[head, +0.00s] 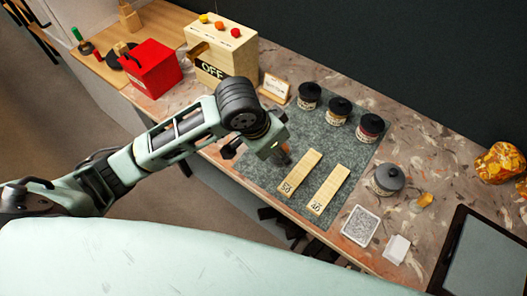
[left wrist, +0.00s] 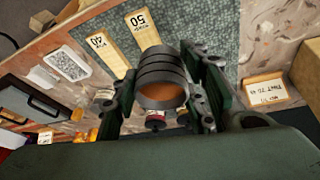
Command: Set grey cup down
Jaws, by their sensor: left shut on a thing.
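The grey cup (left wrist: 160,68), ringed outside and orange-brown inside, sits between the two fingers of my left gripper (left wrist: 163,95) in the left wrist view. The gripper is shut on it. In the head view my left gripper (head: 277,152) is over the left part of the grey-green mat (head: 262,171), just left of the wooden strip marked 50 (head: 301,174). There the cup is mostly hidden by the gripper. I cannot tell whether it touches the mat. My right gripper is not in view.
A second strip marked 40 (head: 328,188) lies to the right. Three dark-lidded jars (head: 340,110) line the mat's back edge. A grey-lidded jar (head: 387,180) stands right of the mat. A small card (head: 273,87) and a box marked OFF (head: 222,50) stand behind.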

